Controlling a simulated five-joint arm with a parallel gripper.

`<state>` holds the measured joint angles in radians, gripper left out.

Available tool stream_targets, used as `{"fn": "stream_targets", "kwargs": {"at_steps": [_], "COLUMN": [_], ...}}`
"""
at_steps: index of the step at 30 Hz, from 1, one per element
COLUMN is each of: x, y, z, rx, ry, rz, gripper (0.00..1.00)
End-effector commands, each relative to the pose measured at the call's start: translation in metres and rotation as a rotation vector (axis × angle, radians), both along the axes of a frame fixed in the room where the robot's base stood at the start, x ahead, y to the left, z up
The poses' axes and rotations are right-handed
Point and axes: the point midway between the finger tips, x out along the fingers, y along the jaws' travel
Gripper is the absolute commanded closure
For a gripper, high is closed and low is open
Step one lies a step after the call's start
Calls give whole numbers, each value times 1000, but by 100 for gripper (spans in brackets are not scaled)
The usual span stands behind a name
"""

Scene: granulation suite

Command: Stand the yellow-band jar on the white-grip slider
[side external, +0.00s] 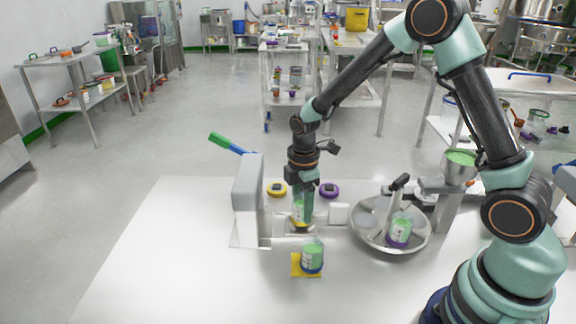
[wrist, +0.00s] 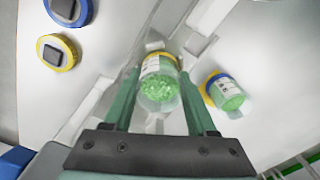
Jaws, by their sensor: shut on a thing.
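The yellow-band jar (side external: 299,211), clear with green granules, is between my gripper's fingers (side external: 304,212). In the wrist view the fingers (wrist: 164,105) close on both sides of the jar (wrist: 159,84), its yellow band at the far end. In the side view the jar is upright and low, beside a tall grey housing (side external: 248,199). A small white block (side external: 338,214) to the right of the jar may be the slider's white grip; I cannot tell for sure. My gripper hides part of the slider area. I cannot tell whether the jar's base touches anything.
A blue-band jar (side external: 312,257) stands on a yellow square (side external: 300,272) in front. A purple-band jar (side external: 399,229) sits in a round metal pan (side external: 363,239) at right. The table's left front (side external: 150,275) is clear.

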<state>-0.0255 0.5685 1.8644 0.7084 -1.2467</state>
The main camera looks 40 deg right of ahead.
Motion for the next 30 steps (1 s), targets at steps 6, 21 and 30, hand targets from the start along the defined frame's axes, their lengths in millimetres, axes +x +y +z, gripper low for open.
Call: {"fn": "stream_targets", "kwargs": {"at_steps": [6, 21, 30], "x": [0, 0, 0], "y": [0, 0, 0], "z": [0, -7, -7], "rx": [0, 0, 0], "ry": [-1, -1, -1], "rz": [0, 0, 0], "gripper": [100, 100, 100]}}
